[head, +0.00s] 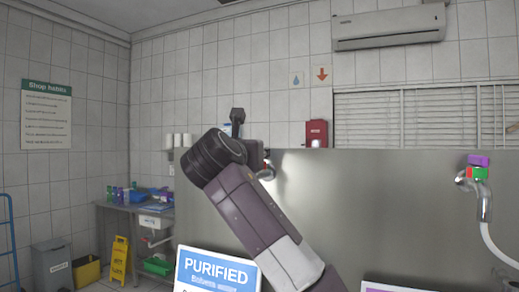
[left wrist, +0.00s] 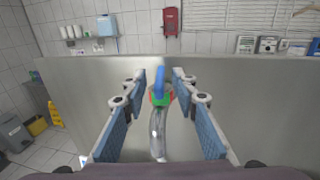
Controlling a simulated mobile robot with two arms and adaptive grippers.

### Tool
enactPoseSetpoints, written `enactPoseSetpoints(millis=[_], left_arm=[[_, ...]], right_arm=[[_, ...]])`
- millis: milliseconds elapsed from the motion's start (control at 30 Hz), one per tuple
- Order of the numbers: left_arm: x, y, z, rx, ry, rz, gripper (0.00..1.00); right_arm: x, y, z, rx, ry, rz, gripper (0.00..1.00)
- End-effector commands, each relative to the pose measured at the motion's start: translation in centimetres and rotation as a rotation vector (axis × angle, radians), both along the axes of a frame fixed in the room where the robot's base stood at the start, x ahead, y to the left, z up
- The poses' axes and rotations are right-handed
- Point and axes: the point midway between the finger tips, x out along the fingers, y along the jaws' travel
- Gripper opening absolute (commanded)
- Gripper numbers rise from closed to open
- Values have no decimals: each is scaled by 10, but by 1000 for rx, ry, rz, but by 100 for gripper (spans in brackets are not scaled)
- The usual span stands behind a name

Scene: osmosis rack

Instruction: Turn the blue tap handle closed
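The tap with the blue handle (left wrist: 160,82) is in the middle of the left wrist view, with a red and green collar below the handle and a chrome spout (left wrist: 157,132) curving down. The handle stands roughly upright in that picture. My left gripper (left wrist: 160,76) is open, one finger on each side of the handle; I cannot tell whether either finger touches it. In the head view my left gripper (head: 246,133) and arm cover most of this tap; only a bit of chrome (head: 266,173) shows. My right gripper is not in view.
A steel panel (head: 370,190) stands behind the tap. Another tap with a purple handle (head: 478,160) and a white hose is at the right. A "PURIFIED" sign (head: 217,272) is below my arm. A red box (head: 316,133) is behind the panel; a sink table (head: 150,208) is at the left.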

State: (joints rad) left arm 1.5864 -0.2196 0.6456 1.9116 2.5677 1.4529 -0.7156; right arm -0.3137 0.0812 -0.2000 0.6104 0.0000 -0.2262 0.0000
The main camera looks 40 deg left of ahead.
Motion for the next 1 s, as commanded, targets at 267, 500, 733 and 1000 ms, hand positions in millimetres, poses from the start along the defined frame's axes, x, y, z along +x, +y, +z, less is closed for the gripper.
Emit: enactPoseSetpoints(millis=[267,500,733,1000], left_arm=[[30,17,1,-1,2,1,27],[34,20,-1,0,0,2,27],[33,20,-1,0,0,3,12],[33,20,-1,0,0,3,0]], right_arm=[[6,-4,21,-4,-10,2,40],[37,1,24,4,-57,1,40],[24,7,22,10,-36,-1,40],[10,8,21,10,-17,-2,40]])
